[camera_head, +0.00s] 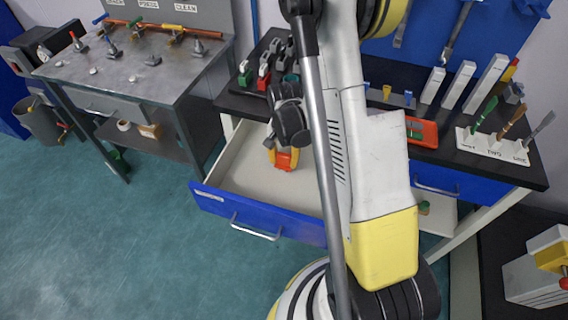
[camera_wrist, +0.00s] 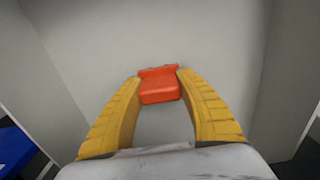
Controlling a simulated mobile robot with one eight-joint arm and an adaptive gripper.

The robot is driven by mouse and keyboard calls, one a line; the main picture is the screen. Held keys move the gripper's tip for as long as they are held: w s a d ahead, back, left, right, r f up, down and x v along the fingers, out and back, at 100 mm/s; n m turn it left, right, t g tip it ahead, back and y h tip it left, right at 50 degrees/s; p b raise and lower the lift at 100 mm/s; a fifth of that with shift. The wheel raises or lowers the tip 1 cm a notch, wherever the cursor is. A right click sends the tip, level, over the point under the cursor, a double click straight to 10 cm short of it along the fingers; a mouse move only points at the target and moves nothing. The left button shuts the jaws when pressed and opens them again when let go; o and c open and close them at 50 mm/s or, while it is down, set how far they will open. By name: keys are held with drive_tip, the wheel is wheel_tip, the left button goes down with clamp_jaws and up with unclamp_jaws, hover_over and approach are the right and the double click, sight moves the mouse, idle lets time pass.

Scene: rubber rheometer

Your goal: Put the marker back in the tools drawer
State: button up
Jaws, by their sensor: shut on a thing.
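The tools drawer (camera_head: 270,221) is pulled open under the black bench, with a blue front, a pale empty floor and a small label too small to read. My gripper (camera_head: 284,157) reaches down into it, near the back. Its yellow fingers are shut on a short red-orange piece, which I take as the marker (camera_head: 285,161). In the wrist view my gripper (camera_wrist: 159,88) has its two fingers on either side of the marker (camera_wrist: 159,90), at their tips. The drawer's pale inside (camera_wrist: 190,35) lies behind it. I cannot tell whether the marker touches the floor.
The black bench (camera_head: 235,101) above holds coloured clamps, white blocks, an orange tray (camera_head: 421,132) and a white rack (camera_head: 492,146) of brushes or tools. A grey metal table (camera_head: 125,75) stands at left. The teal floor (camera_head: 110,230) at front left is clear.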

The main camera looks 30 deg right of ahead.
sight(284, 154)
drive_tip(key=shift+f, duration=0.15)
drive_tip(key=o, duration=1)
drive_tip(key=shift+f, duration=0.15)
wheel_tip(284, 154, up, 12)
drive_tip(key=p, duration=0.5)
drive_tip(key=shift+p, duration=0.4)
drive_tip(key=s+a+r+n+t, duration=0.2)
drive_tip(key=s+a+r+n, duration=0.1)
drive_tip(key=r, duration=0.3)
drive_tip(key=s+a+r+n+t, duration=0.2)
drive_tip(key=s+a+r+n, duration=0.2)
drive_tip(key=a+r, duration=0.2)
drive_tip(key=s+a+r+n+t, duration=0.3)
drive_tip(key=s+a+r, duration=0.1)
drive_tip(key=r, duration=0.4)
drive_tip(key=shift+s+a+r, duration=0.15)
drive_tip(key=shift+a+r, duration=0.05)
drive_tip(key=shift+a, duration=0.3)
